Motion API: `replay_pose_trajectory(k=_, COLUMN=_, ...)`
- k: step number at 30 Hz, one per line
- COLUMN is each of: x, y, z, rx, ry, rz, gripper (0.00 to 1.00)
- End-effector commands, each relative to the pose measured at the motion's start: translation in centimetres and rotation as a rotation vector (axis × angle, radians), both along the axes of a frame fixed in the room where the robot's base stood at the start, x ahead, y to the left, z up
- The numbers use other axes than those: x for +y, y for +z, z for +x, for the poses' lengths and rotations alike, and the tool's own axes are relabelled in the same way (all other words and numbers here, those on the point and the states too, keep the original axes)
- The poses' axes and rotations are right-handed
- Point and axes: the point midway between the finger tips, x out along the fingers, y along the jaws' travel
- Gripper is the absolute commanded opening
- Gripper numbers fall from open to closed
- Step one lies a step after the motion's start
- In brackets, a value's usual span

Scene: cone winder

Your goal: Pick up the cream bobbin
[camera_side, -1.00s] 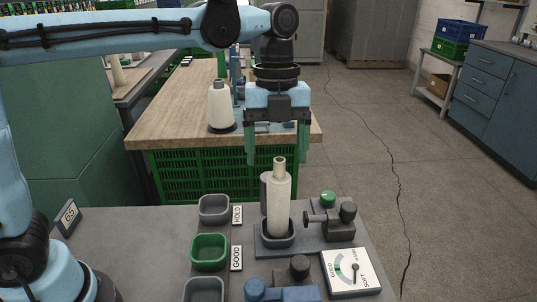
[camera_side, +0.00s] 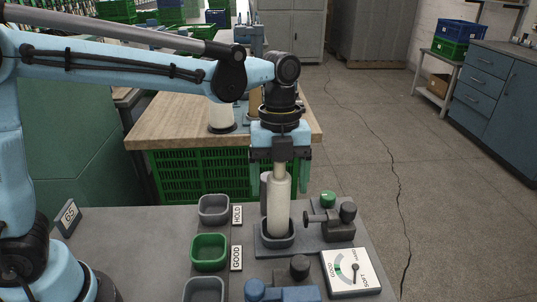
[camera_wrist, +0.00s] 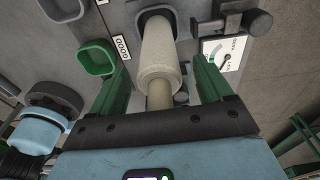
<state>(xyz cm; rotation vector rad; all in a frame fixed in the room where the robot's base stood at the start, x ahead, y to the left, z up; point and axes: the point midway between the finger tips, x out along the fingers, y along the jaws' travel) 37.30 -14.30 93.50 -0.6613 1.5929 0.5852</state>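The cream bobbin (camera_side: 279,203) stands upright in a dark square holder (camera_side: 277,238) on the grey bench. In the wrist view the bobbin (camera_wrist: 160,55) lies between the two green fingers, its narrow top end nearest the palm. My gripper (camera_side: 279,186) is directly above and around the bobbin's upper part, pointing down. Its fingers are open, with a visible gap on both sides of the bobbin. In the wrist view my gripper (camera_wrist: 161,72) is also spread wide and holds nothing.
A clamp-like fixture with a green knob (camera_side: 328,199) stands close right of the bobbin. A dial gauge (camera_side: 350,271) is in front of it. Grey and green bins (camera_side: 209,252) sit to the left. Another cream cone (camera_side: 221,117) stands on the wooden table behind.

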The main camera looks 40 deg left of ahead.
Motion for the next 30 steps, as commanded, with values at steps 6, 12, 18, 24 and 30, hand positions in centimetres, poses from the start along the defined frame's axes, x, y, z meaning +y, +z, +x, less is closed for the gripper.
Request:
replay_pose_trajectory(k=6, x=0.0, y=0.0, z=0.0, rx=0.0, ry=0.0, rz=0.0, gripper=0.46)
replay_pose_trajectory(k=12, x=0.0, y=0.0, z=0.0, rx=0.0, ry=0.0, rz=0.0, gripper=0.2)
replay_pose_trajectory(k=18, x=0.0, y=0.1, z=0.0, rx=0.0, ry=0.0, rz=0.0, gripper=0.19)
replay_pose_trajectory(k=24, x=0.0, y=1.0, z=0.0, rx=0.0, ry=0.0, rz=0.0, gripper=0.19)
replay_pose_trajectory(k=30, x=0.0, y=3.5, z=0.0, rx=0.001, ry=0.0, rz=0.0, gripper=0.19)
